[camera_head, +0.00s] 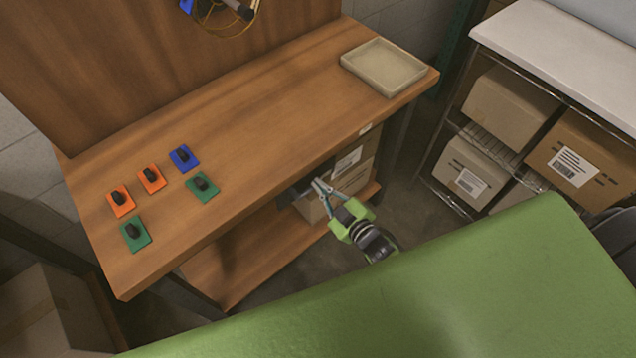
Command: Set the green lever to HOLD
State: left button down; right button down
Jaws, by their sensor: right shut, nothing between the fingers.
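Two green plates with black levers are on the wooden workbench (270,130). One green plate (211,193) is at the right of the group, below the blue plate. The other green plate (140,243) is at the lower left, near the bench's front edge. The lever positions and any HOLD marking are too small to read. My right gripper (320,187) is shut and empty, by the front edge of the bench, well to the right of both green plates and touching neither. My left gripper is not in view.
Two orange plates (127,208) and a blue plate (190,164) with black levers sit beside the green ones. A beige tray (383,68) is at the bench's far right. Cardboard boxes stand on the lower shelf and on a rack (540,35) at right. The bench's middle is clear.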

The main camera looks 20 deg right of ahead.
pick_arm(q)
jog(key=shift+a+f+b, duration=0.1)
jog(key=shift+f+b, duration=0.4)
jog(key=shift+b, duration=0.05)
pick_arm(e)
jog(key=f+m, duration=0.1)
jog(key=f+m+y, duration=0.1)
jog(key=f+m, duration=0.1)
jog(key=m, duration=0.1)
jog(key=shift+w+d+f+g, duration=0.1)
jog(key=shift+d+f+g, duration=0.1)
jog(key=shift+d+g, duration=0.15)
jog(key=shift+a+f, duration=0.1)
